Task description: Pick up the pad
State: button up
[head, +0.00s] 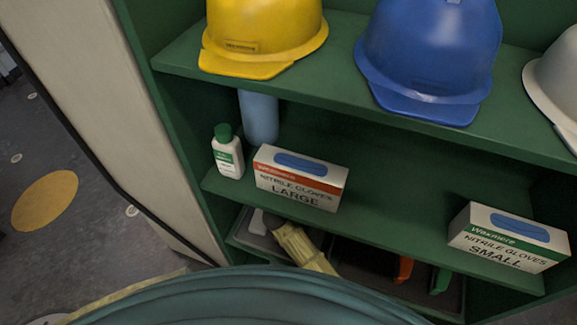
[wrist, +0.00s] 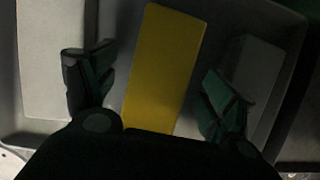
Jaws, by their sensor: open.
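In the wrist view a flat yellow rectangular block (wrist: 163,70), which may be the pad, lies in a grey tray (wrist: 220,8). My gripper (wrist: 157,82) is open, with one dark green finger on each side of the yellow block. The fingers look apart from it, and its near end is hidden behind my gripper's dark body. I cannot tell how far above it the fingers are. My gripper is not visible in the head view.
A pale block (wrist: 52,60) and a grey block (wrist: 252,75) flank the yellow one. In the head view, the green shelf holds glove boxes (head: 300,180) (head: 508,240), a white bottle (head: 228,155) and a blue cylinder (head: 259,117). Helmets (head: 262,30) (head: 430,55) sit above.

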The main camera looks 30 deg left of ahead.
jog(key=c, duration=1.1)
